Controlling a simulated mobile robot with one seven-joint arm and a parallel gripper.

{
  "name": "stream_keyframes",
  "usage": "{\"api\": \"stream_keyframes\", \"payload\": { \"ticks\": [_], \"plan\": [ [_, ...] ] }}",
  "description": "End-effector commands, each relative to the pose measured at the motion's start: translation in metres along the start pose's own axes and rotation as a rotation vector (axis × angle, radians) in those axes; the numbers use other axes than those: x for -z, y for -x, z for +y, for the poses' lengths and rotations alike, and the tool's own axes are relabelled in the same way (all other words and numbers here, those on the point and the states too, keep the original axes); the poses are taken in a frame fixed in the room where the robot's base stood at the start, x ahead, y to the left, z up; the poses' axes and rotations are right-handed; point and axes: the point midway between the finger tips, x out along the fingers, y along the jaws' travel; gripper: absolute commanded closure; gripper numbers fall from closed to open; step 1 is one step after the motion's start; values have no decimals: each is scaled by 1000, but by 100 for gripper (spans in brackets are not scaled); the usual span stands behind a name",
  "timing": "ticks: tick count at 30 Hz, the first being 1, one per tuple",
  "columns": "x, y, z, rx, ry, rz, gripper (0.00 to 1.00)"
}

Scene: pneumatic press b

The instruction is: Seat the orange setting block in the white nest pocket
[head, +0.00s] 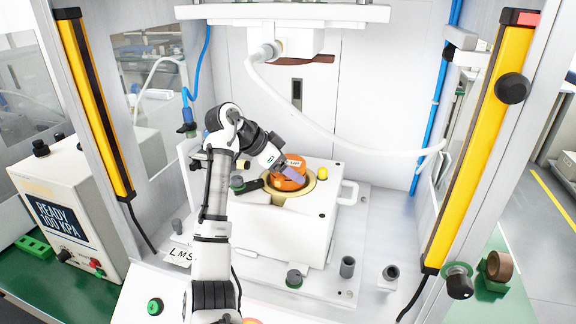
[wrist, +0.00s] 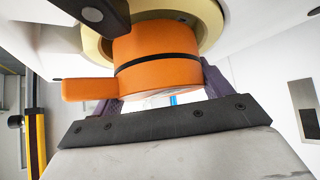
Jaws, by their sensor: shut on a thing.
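The orange setting block (head: 287,182) is a round drum with a dark band and a side tab, which show in the wrist view (wrist: 165,68). My gripper (head: 293,173) is shut on it, with a purple finger on each side in the wrist view (wrist: 160,85). The block is at the cream ring (head: 306,197) of the pocket in the white nest (head: 285,235). In the wrist view, the block's far end meets the ring opening (wrist: 212,22). Much of the block stands out of the ring. How deep it sits, and the pocket floor, are hidden.
A dark clamp-like part (wrist: 98,14) reaches over the ring beside the block. The press head (head: 285,40) and a white hose (head: 325,132) are above. Yellow light-curtain posts (head: 485,130) flank the opening.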

Motion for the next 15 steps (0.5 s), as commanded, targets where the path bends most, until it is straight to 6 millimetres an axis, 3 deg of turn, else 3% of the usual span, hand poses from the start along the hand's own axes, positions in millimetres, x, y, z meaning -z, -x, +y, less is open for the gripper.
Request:
{"api": "stream_keyframes", "payload": {
  "ticks": [15],
  "plan": [
    [-8, -9, 0, 1, -1, 2, 58]
  ]
}}
